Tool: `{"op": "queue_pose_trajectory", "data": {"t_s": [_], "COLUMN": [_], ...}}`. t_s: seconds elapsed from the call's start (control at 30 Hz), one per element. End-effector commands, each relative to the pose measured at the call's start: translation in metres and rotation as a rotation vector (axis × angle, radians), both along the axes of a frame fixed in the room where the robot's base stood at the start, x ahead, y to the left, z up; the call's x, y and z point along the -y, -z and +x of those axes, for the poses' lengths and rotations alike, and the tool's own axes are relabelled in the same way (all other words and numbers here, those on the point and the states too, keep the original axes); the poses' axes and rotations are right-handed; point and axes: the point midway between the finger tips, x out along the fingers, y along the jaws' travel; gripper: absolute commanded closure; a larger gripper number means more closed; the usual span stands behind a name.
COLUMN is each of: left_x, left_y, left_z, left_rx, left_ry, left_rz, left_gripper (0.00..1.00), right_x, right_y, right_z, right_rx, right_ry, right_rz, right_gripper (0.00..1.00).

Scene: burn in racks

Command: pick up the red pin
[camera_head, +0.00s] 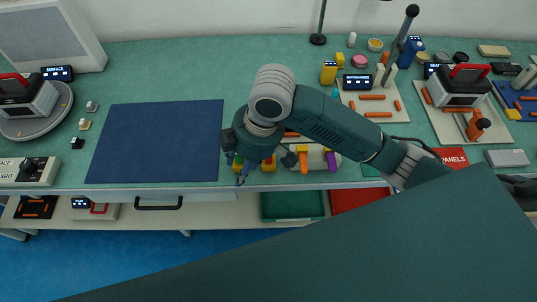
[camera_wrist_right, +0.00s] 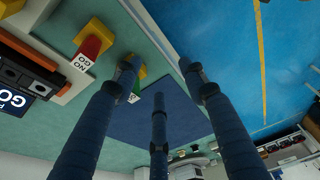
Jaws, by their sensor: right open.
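The red pin (camera_wrist_right: 90,50), labelled NO GO, stands in a yellow block (camera_wrist_right: 97,33) at the upper left of the right wrist view. A green GO pin (camera_wrist_right: 134,91) with its own yellow block is partly hidden behind a finger of my right gripper (camera_wrist_right: 160,82). That gripper is open, with blue fingers spread and nothing between them; the red pin is outside them, to the left. In the head view the right gripper (camera_head: 241,160) hangs over the table's front edge area, just left of the red pin (camera_head: 268,160). My left gripper is not in view.
A dark blue mat (camera_head: 155,140) lies left of the gripper, bare and flat. A fixture with an orange and a purple part (camera_head: 332,160) stands right of the pins. Green (camera_head: 293,205) and red (camera_head: 358,197) trays sit on the shelf below the table edge.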

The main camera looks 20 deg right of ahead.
Motion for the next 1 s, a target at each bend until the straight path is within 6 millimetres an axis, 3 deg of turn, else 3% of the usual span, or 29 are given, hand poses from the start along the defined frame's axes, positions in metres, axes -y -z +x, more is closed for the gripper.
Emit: {"op": "queue_pose_trajectory", "data": {"t_s": [0.03, 0.2, 0.4, 0.47, 0.73, 1.0], "left_x": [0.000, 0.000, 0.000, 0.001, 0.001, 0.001], "left_y": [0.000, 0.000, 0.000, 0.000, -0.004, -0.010], "left_z": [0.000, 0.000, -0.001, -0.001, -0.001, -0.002], "left_rx": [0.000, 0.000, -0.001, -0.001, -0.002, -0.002], "left_ry": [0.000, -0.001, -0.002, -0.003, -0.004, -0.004], "left_rz": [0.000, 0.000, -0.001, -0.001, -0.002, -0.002], "left_gripper": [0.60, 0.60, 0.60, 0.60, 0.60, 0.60], "right_x": [0.014, 0.051, 0.077, 0.079, 0.079, 0.080], "right_y": [-0.011, -0.039, -0.059, -0.057, -0.017, 0.006], "right_z": [0.013, 0.031, 0.039, 0.039, 0.039, 0.038], "right_rx": [0.003, -0.041, -0.076, -0.083, -0.085, -0.083], "right_ry": [-0.034, -0.102, -0.117, -0.118, -0.118, -0.119], "right_rz": [-0.055, -0.183, -0.254, -0.260, -0.259, -0.259], "right_gripper": [0.58, 0.58, 0.58, 0.58, 0.58, 0.58]}}
